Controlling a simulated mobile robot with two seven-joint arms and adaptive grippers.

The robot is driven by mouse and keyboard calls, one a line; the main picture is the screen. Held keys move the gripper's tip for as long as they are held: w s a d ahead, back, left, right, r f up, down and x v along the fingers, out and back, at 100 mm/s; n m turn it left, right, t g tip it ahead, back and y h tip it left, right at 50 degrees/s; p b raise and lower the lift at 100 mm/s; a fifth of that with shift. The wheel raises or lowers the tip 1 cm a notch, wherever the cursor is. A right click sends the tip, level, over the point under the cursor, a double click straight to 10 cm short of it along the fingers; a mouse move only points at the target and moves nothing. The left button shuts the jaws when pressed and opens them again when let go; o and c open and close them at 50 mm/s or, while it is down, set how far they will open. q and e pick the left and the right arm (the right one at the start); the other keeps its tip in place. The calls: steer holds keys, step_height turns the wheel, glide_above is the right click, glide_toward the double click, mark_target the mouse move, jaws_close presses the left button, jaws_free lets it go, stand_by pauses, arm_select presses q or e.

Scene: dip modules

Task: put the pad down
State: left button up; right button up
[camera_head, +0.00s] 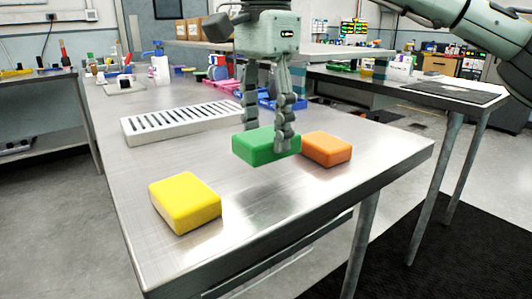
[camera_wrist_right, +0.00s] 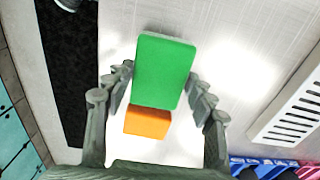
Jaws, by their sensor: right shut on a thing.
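My right gripper (camera_head: 268,122) is shut on a green pad (camera_head: 262,147) and holds it above the metal table (camera_head: 115,180). The pad also shows between the fingers in the right wrist view (camera_wrist_right: 165,68). An orange pad (camera_head: 328,148) lies on the table just right of the green pad; in the right wrist view it shows partly behind it (camera_wrist_right: 147,122). A yellow pad (camera_head: 185,203) lies at the front left of the table. My left gripper is not in view.
A white slotted rack (camera_head: 180,122) lies behind the pads. Blue and red bins (camera_head: 270,100) stand farther back. The table's front edge is close to the yellow pad. Bare table lies between the yellow and green pads.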

mark_target(266, 134)
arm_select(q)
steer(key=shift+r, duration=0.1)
arm_select(e)
steer(key=shift+f, duration=2)
steer(key=shift+f, duration=0.15)
steer(key=o, duration=1)
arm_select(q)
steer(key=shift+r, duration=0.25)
